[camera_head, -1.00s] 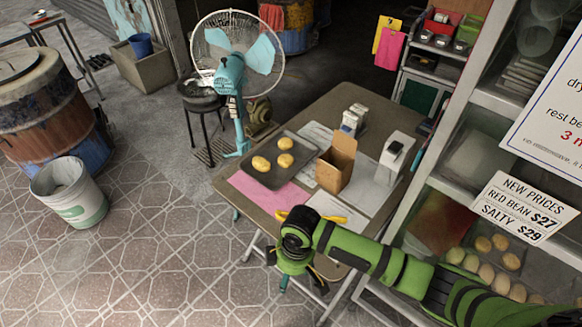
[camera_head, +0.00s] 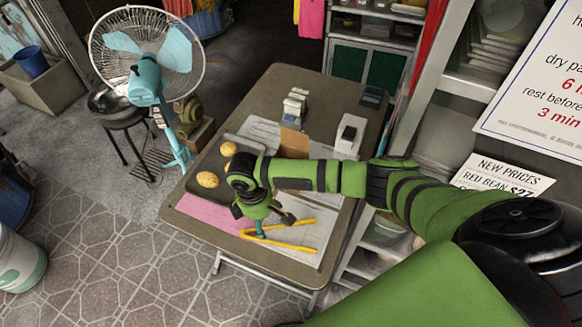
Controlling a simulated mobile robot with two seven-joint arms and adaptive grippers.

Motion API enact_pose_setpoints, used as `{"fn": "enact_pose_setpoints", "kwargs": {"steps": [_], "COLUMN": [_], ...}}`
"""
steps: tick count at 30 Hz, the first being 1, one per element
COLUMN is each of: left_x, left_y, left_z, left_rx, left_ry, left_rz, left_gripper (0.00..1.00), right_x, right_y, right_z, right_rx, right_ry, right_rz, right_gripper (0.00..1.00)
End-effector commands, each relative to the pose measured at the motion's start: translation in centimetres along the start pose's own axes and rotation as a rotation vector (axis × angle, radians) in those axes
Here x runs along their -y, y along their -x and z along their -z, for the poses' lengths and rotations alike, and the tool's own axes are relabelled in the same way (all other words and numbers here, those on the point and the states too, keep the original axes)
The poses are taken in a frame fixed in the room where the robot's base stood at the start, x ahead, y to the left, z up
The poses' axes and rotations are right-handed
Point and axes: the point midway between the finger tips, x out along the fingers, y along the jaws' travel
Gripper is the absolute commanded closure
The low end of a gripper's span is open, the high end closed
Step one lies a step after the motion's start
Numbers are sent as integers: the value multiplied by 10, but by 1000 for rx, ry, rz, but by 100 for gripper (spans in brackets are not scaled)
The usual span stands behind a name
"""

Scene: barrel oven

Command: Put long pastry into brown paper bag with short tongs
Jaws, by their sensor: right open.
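The yellow tongs (camera_head: 282,246) lie spread in a V on papers at the table's front edge. My right gripper (camera_head: 273,224) is open and empty, pointing down over the tongs; I cannot tell whether it touches them. The brown paper bag (camera_head: 293,142) stands behind my right arm, with only its upper part showing. Two pastries, one nearer (camera_head: 208,180) and one farther (camera_head: 228,149), lie on a dark tray (camera_head: 186,193) left of the gripper. Both look roundish to oval; I see no clearly long one. Part of the tray is hidden by my arm. My left gripper is out of view.
The table (camera_head: 320,85) also holds a pink sheet (camera_head: 205,212), a white device (camera_head: 349,135) and small white boxes (camera_head: 295,104). A fan (camera_head: 146,78) stands to the left. A shelf rack (camera_head: 470,88) with price signs borders the right.

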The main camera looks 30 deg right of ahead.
Motion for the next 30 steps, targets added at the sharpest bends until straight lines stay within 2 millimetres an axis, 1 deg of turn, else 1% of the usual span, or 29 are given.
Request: {"fn": "enact_pose_setpoints", "kwargs": {"steps": [5, 8, 15, 17, 21, 24, 30], "left_x": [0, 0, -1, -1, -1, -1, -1], "left_y": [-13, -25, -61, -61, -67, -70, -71], "left_z": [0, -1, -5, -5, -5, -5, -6], "left_rx": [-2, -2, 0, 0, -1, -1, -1], "left_ry": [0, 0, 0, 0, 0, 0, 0], "left_rz": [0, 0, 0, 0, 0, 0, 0], "left_gripper": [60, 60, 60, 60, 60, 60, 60], "right_x": [0, 0, 0, 0, 0, 0, 2], "right_y": [-12, -24, -57, -62, -79, -87, -92], "right_z": [0, 1, 0, 0, 0, 0, 0], "right_rx": [0, 0, 0, 1, 0, -1, 1], "right_ry": [0, 0, 0, -1, 0, 0, 0], "right_rz": [-1, -1, -2, 0, 1, 1, 5], "right_gripper": [31, 31, 31, 31, 31, 31, 31]}}
